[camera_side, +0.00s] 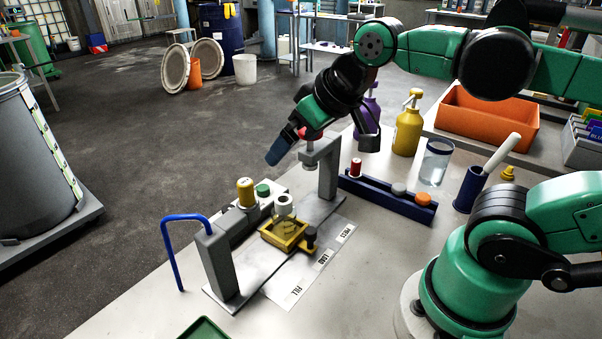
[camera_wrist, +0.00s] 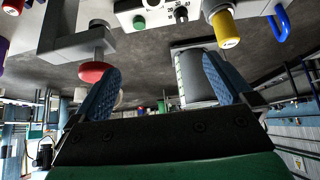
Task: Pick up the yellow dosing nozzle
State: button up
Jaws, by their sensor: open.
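The yellow dosing nozzle appears to be the yellow cylinder (camera_side: 245,193) with a pale end, standing at the grey column fixture in the side view. It also shows at the top of the wrist view (camera_wrist: 222,24), beyond the right finger. My gripper (camera_side: 279,150) is above and to the right of it in the side view, apart from it, near the fixture's raised grey bracket. The wrist view shows my gripper (camera_wrist: 160,88) with two blue fingers spread and nothing between them. The nozzle's lower part is partly hidden in both views.
A red knob (camera_wrist: 95,70) on the grey bracket sits close to the left finger. A green button (camera_side: 263,189), white ring (camera_side: 284,204) and yellow tray (camera_side: 275,238) are near the nozzle. A blue hook (camera_side: 168,245) rises at left. A blue rack (camera_side: 385,199) stands right.

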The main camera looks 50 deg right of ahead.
aim_at(245, 181)
jog(key=c, duration=0.5)
jog(key=shift+c, duration=0.2)
jog(key=w+a+m+g, duration=0.1)
jog(key=a+g, duration=0.1)
jog(key=w+a+m+g, duration=0.1)
jog(key=a+g, duration=0.1)
jog(key=w+a+m+g, duration=0.1)
jog(key=a+g, duration=0.1)
jog(key=shift+a+r, duration=0.3)
jog(key=shift+w+a+g, duration=0.1)
jog(key=shift+a+g, duration=0.2)
jog(key=shift+g, duration=0.1)
jog(key=shift+a+f+m, duration=0.15)
jog(key=shift+m, duration=0.15)
jog(key=shift+f, duration=2.75)
